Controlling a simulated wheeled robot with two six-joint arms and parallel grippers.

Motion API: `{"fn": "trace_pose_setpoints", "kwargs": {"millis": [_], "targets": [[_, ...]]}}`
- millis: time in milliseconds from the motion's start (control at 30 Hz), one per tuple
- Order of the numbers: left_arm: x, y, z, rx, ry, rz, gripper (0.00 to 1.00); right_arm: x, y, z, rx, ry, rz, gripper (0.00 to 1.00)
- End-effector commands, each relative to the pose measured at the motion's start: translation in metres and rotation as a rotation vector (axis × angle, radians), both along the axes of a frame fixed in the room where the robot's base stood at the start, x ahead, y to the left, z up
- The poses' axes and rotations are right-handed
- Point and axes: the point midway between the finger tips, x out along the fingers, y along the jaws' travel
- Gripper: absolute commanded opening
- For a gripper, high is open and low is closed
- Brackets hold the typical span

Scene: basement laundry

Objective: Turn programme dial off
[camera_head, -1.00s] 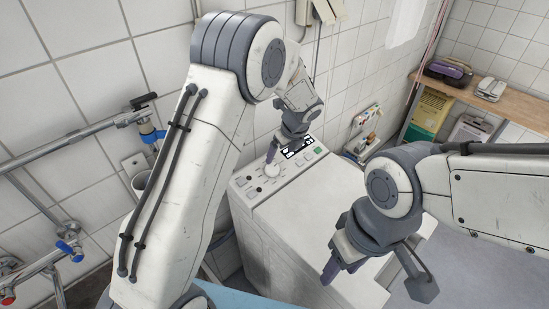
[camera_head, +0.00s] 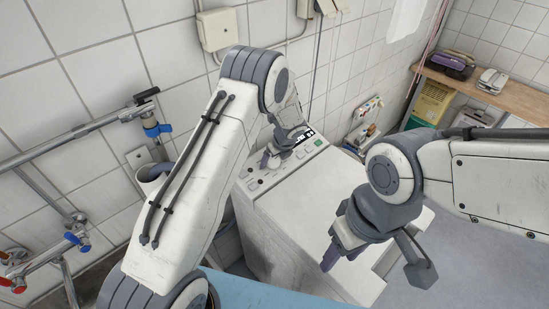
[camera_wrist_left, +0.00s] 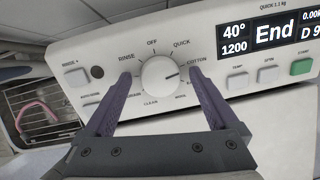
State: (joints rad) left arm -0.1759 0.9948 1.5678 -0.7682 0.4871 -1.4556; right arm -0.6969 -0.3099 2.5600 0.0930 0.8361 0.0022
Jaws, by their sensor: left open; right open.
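The programme dial (camera_wrist_left: 160,80) is a round white knob on the washing machine's control panel, in the middle of the left wrist view. Labels around it include OFF at the top, RINSE, QUICK and COTTON; its dark mark points right, towards COTTON. The display (camera_wrist_left: 272,32) reads "End", 40° and 1200. My left gripper (camera_wrist_left: 160,92) is open, with one purple finger on each side of the dial; contact cannot be told. In the head view my left gripper (camera_head: 266,158) is over the panel and hides the dial.
The white washing machine (camera_head: 300,215) stands against the tiled wall. Pipes with blue and red taps (camera_head: 75,238) are at the left. A wooden counter (camera_head: 500,95) is at the back right. A blue surface (camera_head: 245,290) lies at the front.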

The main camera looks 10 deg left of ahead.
Motion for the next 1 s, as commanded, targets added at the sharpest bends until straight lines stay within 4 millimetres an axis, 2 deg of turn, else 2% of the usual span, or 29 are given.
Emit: {"fn": "trace_pose_setpoints", "kwargs": {"millis": [67, 100, 167, 300, 333, 667, 1000], "targets": [[0.000, 0.000, 0.000, 0.000, 0.000, 0.000, 0.93, 0.000, 0.000, 0.000, 0.000, 0.000, 0.000, 0.50], [0.000, 0.000, 0.000, 0.000, 0.000, 0.000, 0.89, 0.000, 0.000, 0.000, 0.000, 0.000, 0.000, 0.50], [0.000, 0.000, 0.000, 0.000, 0.000, 0.000, 0.66, 0.000, 0.000, 0.000, 0.000, 0.000, 0.000, 0.50], [0.000, 0.000, 0.000, 0.000, 0.000, 0.000, 0.13, 0.000, 0.000, 0.000, 0.000, 0.000, 0.000, 0.50], [0.000, 0.000, 0.000, 0.000, 0.000, 0.000, 0.08, 0.000, 0.000, 0.000, 0.000, 0.000, 0.000, 0.50], [0.000, -0.001, -0.001, -0.009, -0.013, 0.048, 0.08, 0.000, 0.000, -0.006, 0.000, 0.000, 0.000, 0.50], [0.000, -0.001, -0.003, -0.046, -0.071, 0.277, 0.08, 0.000, 0.000, -0.028, 0.000, 0.000, 0.001, 0.50]]}}
